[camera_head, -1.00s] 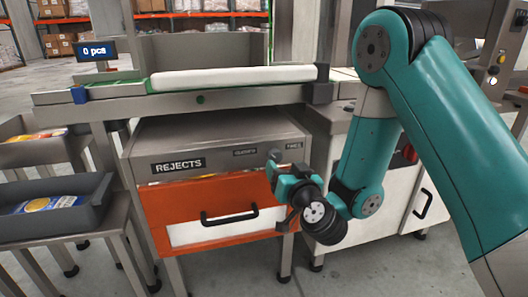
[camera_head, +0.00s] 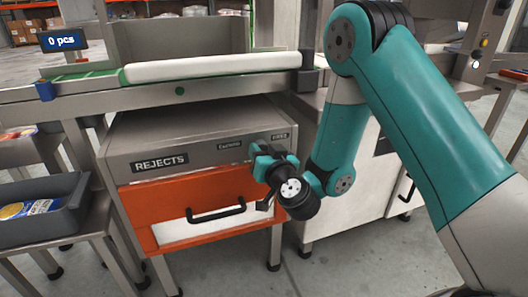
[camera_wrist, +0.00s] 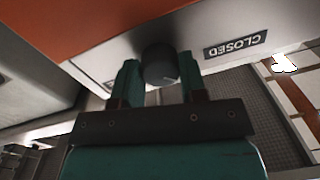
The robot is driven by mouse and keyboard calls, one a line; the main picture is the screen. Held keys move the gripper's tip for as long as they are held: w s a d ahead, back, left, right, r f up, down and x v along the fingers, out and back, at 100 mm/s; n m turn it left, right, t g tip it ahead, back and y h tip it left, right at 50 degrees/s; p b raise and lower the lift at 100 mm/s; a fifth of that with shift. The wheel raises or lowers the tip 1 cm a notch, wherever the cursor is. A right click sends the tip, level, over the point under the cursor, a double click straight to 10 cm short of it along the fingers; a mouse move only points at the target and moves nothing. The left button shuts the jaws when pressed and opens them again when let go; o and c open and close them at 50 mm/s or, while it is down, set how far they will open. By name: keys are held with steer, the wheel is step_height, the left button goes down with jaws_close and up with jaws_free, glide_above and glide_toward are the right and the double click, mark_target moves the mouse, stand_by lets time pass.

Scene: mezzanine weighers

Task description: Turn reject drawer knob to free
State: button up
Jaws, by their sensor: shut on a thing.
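The reject drawer knob (camera_wrist: 158,65) is a dark round knob on the grey panel, between my gripper's two fingers in the wrist view. My gripper (camera_wrist: 160,78) is shut on it, with one teal finger on each side. In the head view my gripper (camera_head: 262,152) is at the cabinet's upper right front, and hides the knob there. A CLOSED label (camera_wrist: 235,46) appears upside down right of the knob in the wrist view. The orange reject drawer (camera_head: 160,205) sits shut below the panel marked REJECTS (camera_head: 160,163). The knob's pointer is not clear.
A conveyor frame (camera_head: 180,90) runs above the cabinet. A grey tray (camera_head: 60,222) with a packet stands on a stand at the left. A white cabinet (camera_head: 345,215) stands close at the right.

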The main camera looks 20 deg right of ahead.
steer(key=shift+m, duration=0.4)
steer(key=shift+m+h+b, duration=0.5)
steer(key=shift+m+b, duration=0.75)
steer(key=shift+m, duration=7.45)
steer(key=o, duration=0.9)
